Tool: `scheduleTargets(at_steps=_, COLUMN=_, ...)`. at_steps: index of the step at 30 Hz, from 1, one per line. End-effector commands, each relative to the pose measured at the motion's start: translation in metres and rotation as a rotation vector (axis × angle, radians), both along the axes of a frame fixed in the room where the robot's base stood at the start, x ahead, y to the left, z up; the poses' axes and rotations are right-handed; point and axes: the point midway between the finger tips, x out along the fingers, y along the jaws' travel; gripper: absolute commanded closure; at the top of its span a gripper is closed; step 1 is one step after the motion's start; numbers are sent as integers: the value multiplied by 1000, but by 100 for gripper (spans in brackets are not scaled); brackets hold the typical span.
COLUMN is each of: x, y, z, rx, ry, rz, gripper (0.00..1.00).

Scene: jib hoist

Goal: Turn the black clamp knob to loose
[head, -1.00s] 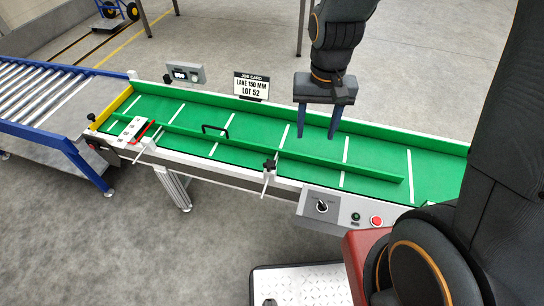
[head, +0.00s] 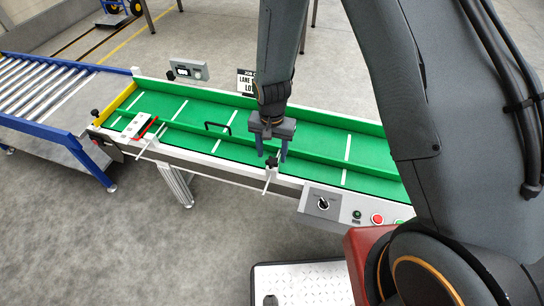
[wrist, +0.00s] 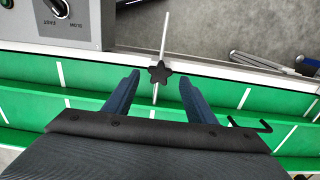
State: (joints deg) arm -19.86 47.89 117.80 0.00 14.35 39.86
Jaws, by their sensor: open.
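The black clamp knob (wrist: 159,73) is a star-shaped knob on a pale rod (wrist: 165,35) at the near edge of the green conveyor. In the wrist view it lies between and just beyond the fingertips of my gripper (wrist: 158,82), which is open and empty. In the head view the knob (head: 271,163) shows just below my gripper (head: 272,150), close to the fingertips. I cannot tell whether they touch. A second black knob (head: 95,113) shows at the conveyor's left end.
The green guide rail (head: 315,164) with a black handle (head: 217,127) runs along the belt. A control box (head: 323,204) with a dial and buttons is at the near right. A job card (head: 245,82) stands behind. A roller table (head: 60,95) is at left.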

Motion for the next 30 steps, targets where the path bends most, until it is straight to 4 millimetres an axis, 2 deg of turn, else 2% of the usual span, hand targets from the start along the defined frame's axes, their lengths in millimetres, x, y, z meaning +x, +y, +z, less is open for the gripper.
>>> scheduleTargets(at_steps=3, x=0, y=0, z=-15, rx=-1, ry=1, rz=0, gripper=49)
scheduleTargets(at_steps=7, x=0, y=0, z=-24, rx=0, ry=0, rz=0, gripper=49)
scheduleTargets(at_steps=18, x=0, y=0, z=-29, rx=0, ry=-1, rz=1, gripper=49)
scheduleTargets(at_steps=25, x=0, y=0, z=-29, rx=0, ry=-1, rz=1, gripper=88)
scheduleTargets(at_steps=30, x=0, y=0, z=-29, rx=1, ry=-1, rz=5, gripper=90)
